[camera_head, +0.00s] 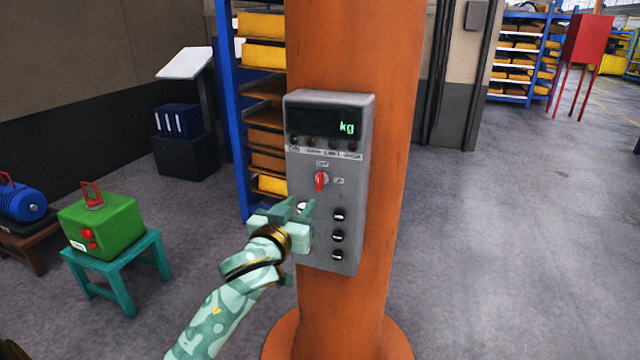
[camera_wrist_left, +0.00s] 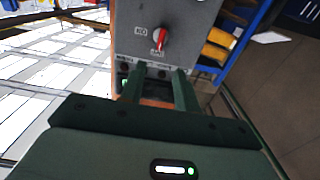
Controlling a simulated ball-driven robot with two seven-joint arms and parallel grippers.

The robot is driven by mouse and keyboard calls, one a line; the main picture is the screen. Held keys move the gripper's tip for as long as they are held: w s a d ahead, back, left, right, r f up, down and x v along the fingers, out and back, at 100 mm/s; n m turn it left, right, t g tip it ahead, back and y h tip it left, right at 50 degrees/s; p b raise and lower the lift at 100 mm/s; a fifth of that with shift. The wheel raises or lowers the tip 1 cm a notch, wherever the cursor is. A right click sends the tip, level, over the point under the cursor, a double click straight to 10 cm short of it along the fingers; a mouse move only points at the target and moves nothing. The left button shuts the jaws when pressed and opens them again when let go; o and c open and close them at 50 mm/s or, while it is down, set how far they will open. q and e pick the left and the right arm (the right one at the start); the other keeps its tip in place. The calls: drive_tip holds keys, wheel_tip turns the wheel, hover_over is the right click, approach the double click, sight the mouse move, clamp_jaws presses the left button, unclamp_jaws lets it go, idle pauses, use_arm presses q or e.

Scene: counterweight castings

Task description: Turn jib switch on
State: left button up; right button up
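A grey control box (camera_head: 330,215) is on a thick orange column. Its red rotary switch (camera_head: 321,181) has its handle upright, in line with the small label above it; another label sits to its right. The switch also shows in the left wrist view (camera_wrist_left: 160,38), where the picture is upside down and the side label seems to read ON. My left gripper (camera_head: 294,207) is in front of the box, below and left of the switch in the head view. Its two fingers (camera_wrist_left: 157,75) are apart with nothing between them, and they appear clear of the switch. My right gripper is not in view.
The box has a dark display (camera_head: 327,124) with green "kg" and a lamp row below. Several small dark knobs (camera_head: 339,237) sit lower on it. A blue shelf rack (camera_head: 230,100) stands behind; a green casting (camera_head: 101,225) rests on a teal stool. Floor at right is clear.

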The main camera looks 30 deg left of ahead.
sight(318, 180)
use_arm(q)
drive_tip(key=b+x, duration=0.1)
drive_tip(key=x, duration=1)
drive_tip(key=shift+w, duration=0.2)
clamp_jaws()
